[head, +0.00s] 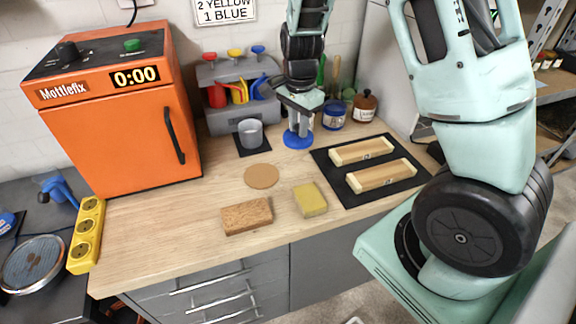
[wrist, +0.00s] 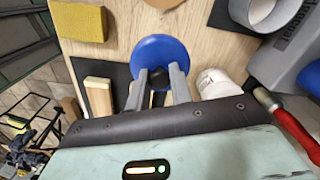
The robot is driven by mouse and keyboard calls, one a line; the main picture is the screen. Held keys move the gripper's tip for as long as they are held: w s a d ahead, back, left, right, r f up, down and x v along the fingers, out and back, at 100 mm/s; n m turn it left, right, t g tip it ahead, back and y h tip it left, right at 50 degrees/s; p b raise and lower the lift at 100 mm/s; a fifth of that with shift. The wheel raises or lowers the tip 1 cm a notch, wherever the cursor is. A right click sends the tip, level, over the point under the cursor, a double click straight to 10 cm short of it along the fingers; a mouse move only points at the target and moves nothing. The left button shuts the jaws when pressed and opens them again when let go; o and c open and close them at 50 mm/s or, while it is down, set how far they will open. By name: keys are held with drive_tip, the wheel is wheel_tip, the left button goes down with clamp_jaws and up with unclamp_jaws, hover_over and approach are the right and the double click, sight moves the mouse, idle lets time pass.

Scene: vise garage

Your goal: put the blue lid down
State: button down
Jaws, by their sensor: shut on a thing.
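The blue lid (head: 297,140) is a round disc with a dark knob, low over the wooden worktop near the back. In the wrist view the lid (wrist: 161,52) lies just beyond my fingers, with its dark knob between them. My gripper (head: 300,122) points down from above and is shut on the lid's knob; the two grey fingers also show in the wrist view (wrist: 158,88). I cannot tell whether the lid touches the worktop.
A metal cup (head: 250,134) on a dark mat stands left of the lid. A blue-labelled jar (head: 334,115) is close on the right. A black mat (head: 349,198) with two wooden blocks lies in front right. A round cork disc (head: 261,176) lies front left, with bare wood around it.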

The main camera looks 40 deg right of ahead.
sight(297, 164)
wheel_tip(297, 164, down, 10)
drive_tip(key=shift+r+p, duration=0.15)
drive_tip(key=shift+p, duration=0.25)
drive_tip(key=c, duration=1.2)
unclamp_jaws()
drive_tip(key=shift+s, duration=0.1)
drive_tip(key=shift+c, duration=0.2)
